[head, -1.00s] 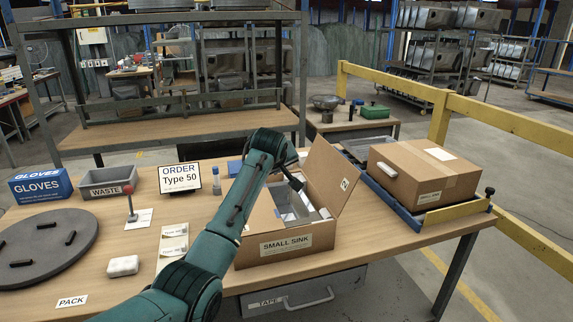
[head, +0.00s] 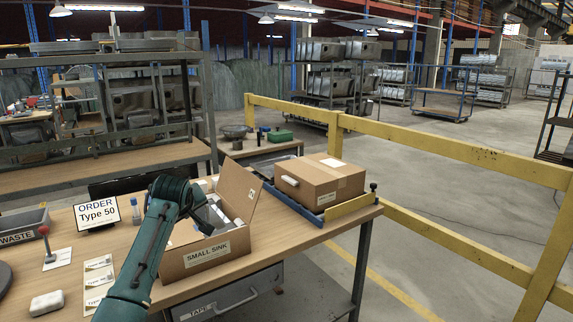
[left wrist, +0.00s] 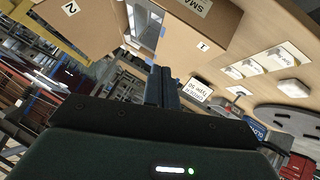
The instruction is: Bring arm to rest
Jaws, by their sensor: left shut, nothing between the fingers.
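My left arm reaches in from the bottom of the head view, bent at a raised joint. Its gripper (head: 207,228) is a small dark shape over the open cardboard box marked SMALL SINK (head: 196,262). In the left wrist view the two fingers of the left gripper (left wrist: 161,82) are together with nothing between them. The same box shows beyond them (left wrist: 210,35), with grey metal inside it. Whether the gripper touches the box cannot be told. My right gripper is in neither view.
A closed cardboard box (head: 318,187) sits on a blue-edged stand at the table's right end. An order sign (head: 97,213), a red-knobbed post (head: 45,243) and a white block (head: 47,302) stand left of my arm. A yellow railing (head: 440,148) runs behind.

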